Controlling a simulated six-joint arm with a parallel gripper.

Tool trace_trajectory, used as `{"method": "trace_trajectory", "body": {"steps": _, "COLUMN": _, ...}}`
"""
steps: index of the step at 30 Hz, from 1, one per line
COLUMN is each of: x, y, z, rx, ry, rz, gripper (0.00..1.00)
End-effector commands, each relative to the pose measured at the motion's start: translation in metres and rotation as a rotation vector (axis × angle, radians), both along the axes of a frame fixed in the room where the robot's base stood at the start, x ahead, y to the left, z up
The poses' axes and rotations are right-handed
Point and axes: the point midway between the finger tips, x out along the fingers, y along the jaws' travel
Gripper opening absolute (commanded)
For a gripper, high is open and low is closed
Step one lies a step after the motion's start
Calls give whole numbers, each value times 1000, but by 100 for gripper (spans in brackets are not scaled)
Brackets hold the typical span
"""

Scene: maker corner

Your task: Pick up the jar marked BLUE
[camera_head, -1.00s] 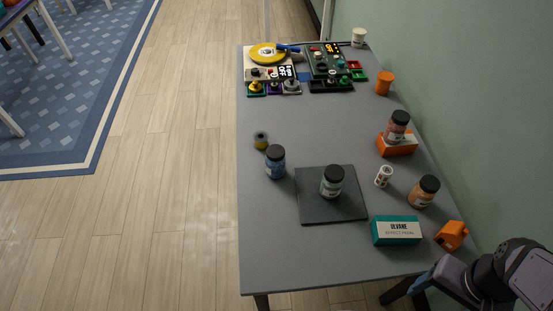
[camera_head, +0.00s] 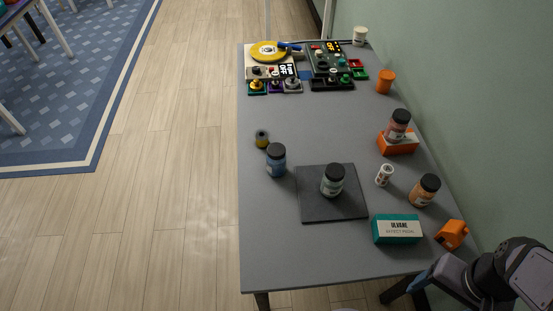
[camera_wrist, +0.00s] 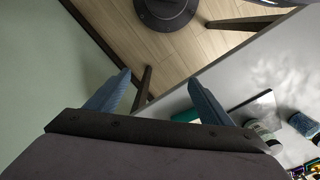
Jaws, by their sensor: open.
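A dark-lidded jar with blue contents (camera_head: 276,161) stands upright on the grey table, left of a dark square mat (camera_head: 312,213). Its label is too small to read. A similar blue jar shows at the right of the wrist view (camera_wrist: 303,124). A dark-lidded jar with grey-green contents (camera_head: 332,181) stands on the mat. Two orange-brown jars stand at the right, one (camera_head: 424,191) on the table and one (camera_head: 397,125) on an orange block (camera_head: 398,147). My gripper (camera_wrist: 158,82) is open and empty in the wrist view, beyond the table's edge and away from the jars.
A teal box (camera_head: 397,229) and an orange object (camera_head: 452,234) lie near the front right. A small white container (camera_head: 384,175) stands right of the mat, and a small dark-yellow roll (camera_head: 262,139) lies behind the blue jar. Electronics fill the far end. A green wall borders the right.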

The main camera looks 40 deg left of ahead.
Motion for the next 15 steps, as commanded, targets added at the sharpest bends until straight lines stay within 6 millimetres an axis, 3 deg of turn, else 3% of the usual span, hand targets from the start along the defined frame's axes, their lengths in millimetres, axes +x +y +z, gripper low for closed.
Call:
{"method": "trace_trajectory", "body": {"steps": 5, "x": 2, "y": 0, "z": 10, "rx": 0, "ry": -5, "rz": 0, "gripper": 74}}
{"method": "trace_trajectory", "body": {"steps": 13, "x": 2, "y": 0, "z": 51, "rx": 0, "ry": -8, "rz": 0, "gripper": 74}}
{"method": "trace_trajectory", "body": {"steps": 15, "x": 6, "y": 0, "z": 42, "rx": -35, "ry": 1, "rz": 83, "gripper": 74}}
